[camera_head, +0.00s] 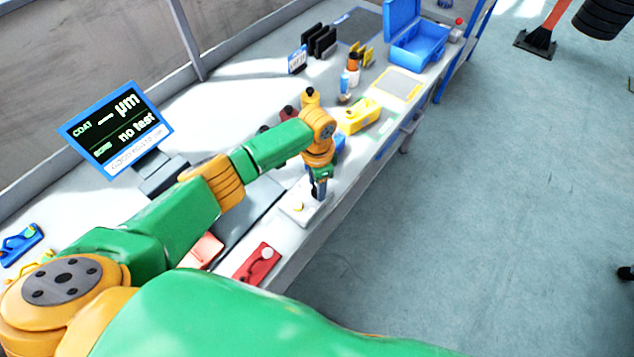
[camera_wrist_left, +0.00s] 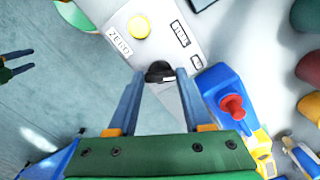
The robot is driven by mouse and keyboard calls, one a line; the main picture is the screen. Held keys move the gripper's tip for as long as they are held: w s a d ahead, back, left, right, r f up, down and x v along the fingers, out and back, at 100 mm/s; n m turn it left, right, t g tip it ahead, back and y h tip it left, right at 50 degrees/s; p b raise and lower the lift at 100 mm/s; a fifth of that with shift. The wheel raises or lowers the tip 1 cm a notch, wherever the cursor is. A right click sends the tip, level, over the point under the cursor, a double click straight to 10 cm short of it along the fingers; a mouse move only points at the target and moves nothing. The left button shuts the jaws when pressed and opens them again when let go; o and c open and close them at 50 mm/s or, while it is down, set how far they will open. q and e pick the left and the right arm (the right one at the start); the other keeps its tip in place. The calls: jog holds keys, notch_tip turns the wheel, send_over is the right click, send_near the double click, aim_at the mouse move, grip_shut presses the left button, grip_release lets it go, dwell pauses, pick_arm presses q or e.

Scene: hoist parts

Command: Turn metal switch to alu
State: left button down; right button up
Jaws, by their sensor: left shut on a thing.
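The metal switch is a small black knob (camera_wrist_left: 159,70) on a light grey panel (camera_wrist_left: 172,14), which also shows in the head view (camera_head: 292,211). The panel carries a yellow button (camera_wrist_left: 139,27), a ZERO label, a STEEL label (camera_wrist_left: 180,33) and a partly hidden label near the knob. My left gripper (camera_wrist_left: 160,78) is shut on the knob, which sits between its fingertips. In the head view the gripper (camera_head: 318,194) points down at the panel and hides the knob. My right gripper (camera_wrist_left: 24,62) shows at the wrist view's left edge, fingers apart, over the floor.
A blue device with a red knob (camera_wrist_left: 232,105) stands close beside my left fingers. A display (camera_head: 117,130) reads "no test". Red (camera_head: 257,264) and yellow (camera_head: 360,115) blocks lie nearby. A blue open case (camera_head: 417,47) stands farther along. The table's front edge runs close to the panel.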

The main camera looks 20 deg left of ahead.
dwell(0.5)
pick_arm(q)
jog(key=shift+c, duration=1.6)
grip_release()
notch_tip(320, 180, up, 7)
jog(key=shift+r, duration=0.1)
